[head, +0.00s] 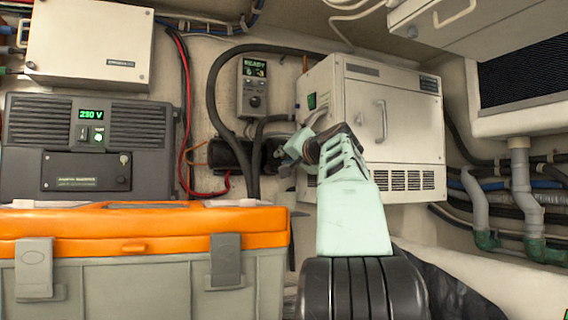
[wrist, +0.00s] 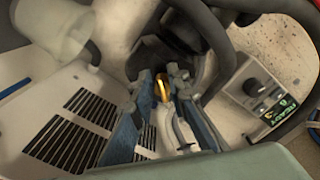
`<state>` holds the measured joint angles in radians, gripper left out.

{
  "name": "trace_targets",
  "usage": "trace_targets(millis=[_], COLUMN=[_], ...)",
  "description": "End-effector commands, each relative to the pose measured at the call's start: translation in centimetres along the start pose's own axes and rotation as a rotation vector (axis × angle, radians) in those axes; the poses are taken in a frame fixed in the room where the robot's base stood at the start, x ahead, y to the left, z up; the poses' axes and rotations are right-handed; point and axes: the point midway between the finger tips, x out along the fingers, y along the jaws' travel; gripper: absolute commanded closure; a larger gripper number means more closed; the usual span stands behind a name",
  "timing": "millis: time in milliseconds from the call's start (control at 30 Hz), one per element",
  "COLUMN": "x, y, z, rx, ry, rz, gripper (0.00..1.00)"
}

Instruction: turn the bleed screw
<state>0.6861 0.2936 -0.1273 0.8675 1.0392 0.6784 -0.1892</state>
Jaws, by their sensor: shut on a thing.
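The bleed screw (wrist: 161,88) shows in the wrist view as a small brass-coloured piece between my two fingertips. My gripper (wrist: 166,80) is shut on it, with one fingertip on each side. In the head view my gripper (head: 287,152) reaches in at the left edge of the white cabinet, against the black cylindrical fitting (head: 232,154) on the wall. The screw is hidden behind my gripper there. The dark fitting also shows beyond the fingertips in the wrist view (wrist: 182,52). How far the screw is turned cannot be told.
The white cabinet (head: 390,125) stands close right of my gripper. A control box reading READY (head: 253,88) hangs above, with black hoses (head: 214,98) around it. An orange-lidded case (head: 140,228) and a dark power unit (head: 85,145) stand at left. Pipes run at right.

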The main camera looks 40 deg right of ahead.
Motion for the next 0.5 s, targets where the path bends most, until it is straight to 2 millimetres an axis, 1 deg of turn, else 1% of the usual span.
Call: trace_targets(millis=[100,500], x=[0.01,0.04], y=[0.45,0.81], z=[0.18,0.0], rx=[-0.11,-0.459], ry=[0.0,-0.001], rz=[0.001,0.001], gripper=[1.0,1.0])
